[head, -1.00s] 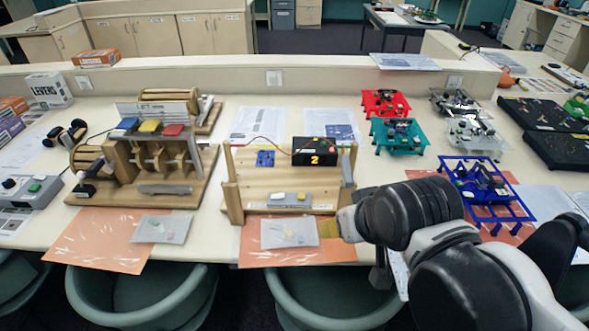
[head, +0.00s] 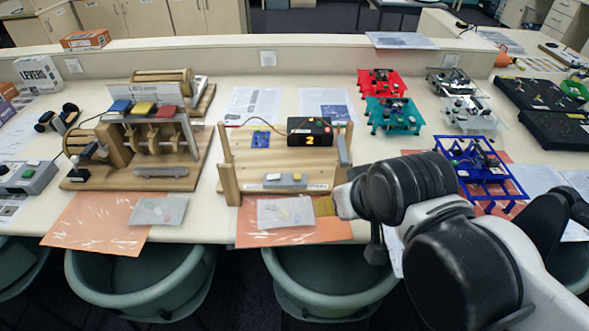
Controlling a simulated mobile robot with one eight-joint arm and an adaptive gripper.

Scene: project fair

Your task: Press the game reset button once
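A wooden game stand (head: 231,160) with two side posts is on the table in the middle of the head view. At its back right is a black box (head: 311,128) with a lit yellow "2" and small coloured spots on top. At its front is a grey button panel (head: 285,181) with a whitish button (head: 273,177) and a yellow button (head: 296,176). I cannot read which one is the reset button. My gripper (head: 325,206) is at the stand's front right corner, apart from the buttons. Its fingers are mostly hidden and their opening cannot be seen.
A clear bag (head: 285,212) lies on an orange sheet (head: 255,236) in front of the stand. A wooden lever model (head: 135,170) stands to the left. Red (head: 381,82), teal (head: 395,116) and blue (head: 480,170) frames stand to the right. Chairs line the front edge.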

